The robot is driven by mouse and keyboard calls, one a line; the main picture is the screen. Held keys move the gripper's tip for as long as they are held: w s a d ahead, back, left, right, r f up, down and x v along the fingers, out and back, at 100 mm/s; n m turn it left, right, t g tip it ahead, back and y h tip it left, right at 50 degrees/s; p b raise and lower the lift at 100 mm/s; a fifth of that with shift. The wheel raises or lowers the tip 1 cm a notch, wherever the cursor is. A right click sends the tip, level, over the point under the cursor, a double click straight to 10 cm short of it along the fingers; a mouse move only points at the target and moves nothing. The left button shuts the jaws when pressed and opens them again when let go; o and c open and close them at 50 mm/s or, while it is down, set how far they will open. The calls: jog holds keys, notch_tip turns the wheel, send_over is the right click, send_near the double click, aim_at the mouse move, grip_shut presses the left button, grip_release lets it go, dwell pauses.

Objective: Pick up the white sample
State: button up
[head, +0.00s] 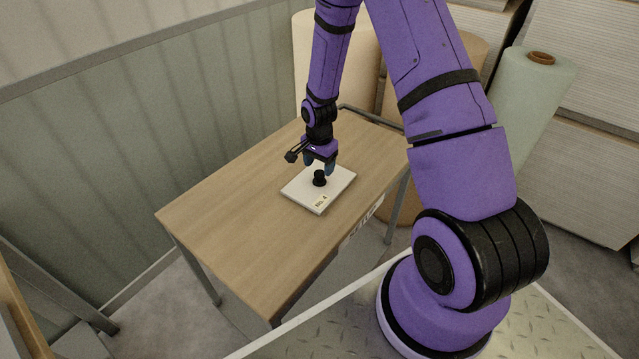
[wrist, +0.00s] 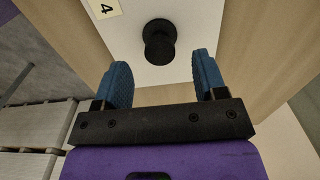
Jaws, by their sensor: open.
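The white sample (head: 336,181) is a flat square plate lying on the wooden table, with a black knob (head: 319,178) standing up from its middle and a label at its front corner. In the wrist view the white sample (wrist: 185,68) fills the top middle, with the black knob (wrist: 159,42) and a label marked 4 (wrist: 103,8). My gripper (head: 320,166) is above the plate close to the knob. In the wrist view my gripper (wrist: 162,75) has its two blue fingers apart and empty, with the knob just beyond the fingertips, between their lines.
The wooden table (head: 235,220) is otherwise clear, with bare room left and in front of the plate. A metal rail (head: 372,118) runs along its far end. Large rolls (head: 525,95) and stacked sheets (head: 590,150) stand behind and right. A panelled wall (head: 150,130) is at left.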

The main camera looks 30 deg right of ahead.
aim_at(319, 173)
jog(key=shift+f, duration=2)
jog(key=c, duration=1.2)
jog(key=shift+o, duration=0.2)
